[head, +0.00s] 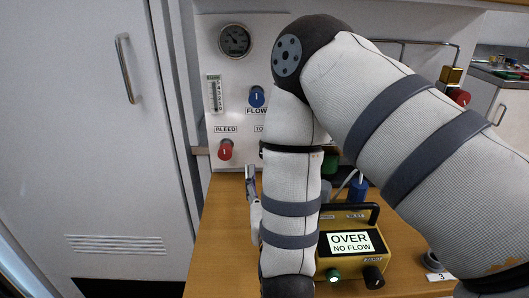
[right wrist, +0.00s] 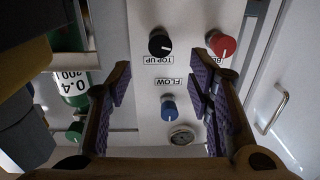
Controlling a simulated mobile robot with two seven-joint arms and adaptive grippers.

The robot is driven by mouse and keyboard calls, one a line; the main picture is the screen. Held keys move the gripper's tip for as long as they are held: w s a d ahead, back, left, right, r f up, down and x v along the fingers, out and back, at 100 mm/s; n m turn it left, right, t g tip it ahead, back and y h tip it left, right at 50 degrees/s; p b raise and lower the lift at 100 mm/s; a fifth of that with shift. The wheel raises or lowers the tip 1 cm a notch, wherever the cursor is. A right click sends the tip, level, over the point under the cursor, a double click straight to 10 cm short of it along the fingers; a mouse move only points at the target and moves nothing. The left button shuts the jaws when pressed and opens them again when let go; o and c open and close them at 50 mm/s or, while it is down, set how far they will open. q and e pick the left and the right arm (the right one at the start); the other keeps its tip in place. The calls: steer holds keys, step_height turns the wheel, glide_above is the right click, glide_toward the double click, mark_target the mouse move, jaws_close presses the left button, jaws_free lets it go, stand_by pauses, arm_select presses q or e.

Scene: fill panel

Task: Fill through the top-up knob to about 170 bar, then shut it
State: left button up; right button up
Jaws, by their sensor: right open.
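The black top-up knob (right wrist: 160,43) is on the pale panel (right wrist: 140,85) in the right wrist view, above its upside-down TOP UP label. In the head view my right arm hides it. My right gripper (right wrist: 160,82) is open and empty; its purple-padded fingers stand apart, with the knob seen between and beyond them. I see no contact. In the head view part of the gripper (head: 251,183) shows below the panel. The round pressure gauge (head: 234,40) is at the panel top; its reading is too small to tell. My left gripper is not in view.
The red bleed knob (head: 225,149) and blue flow knob (head: 256,96) are close by. A flow tube (head: 214,94) is left of the flow knob. A yellow meter (head: 350,243) reading OVER, NO FLOW stands on the wooden bench (head: 215,240). A green-white cylinder (right wrist: 75,80) is at left in the wrist view.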

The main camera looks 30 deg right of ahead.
steer(key=x, duration=0.9)
steer(key=shift+w+f, duration=0.15)
jaws_close()
steer(key=n+p, duration=0.1)
steer(key=n, duration=0.2)
steer(key=shift+r+p, duration=0.3)
steer(key=shift+p, duration=0.1)
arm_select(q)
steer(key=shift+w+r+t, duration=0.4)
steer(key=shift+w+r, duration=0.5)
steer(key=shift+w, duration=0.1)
arm_select(e)
steer(key=shift+f, duration=0.3)
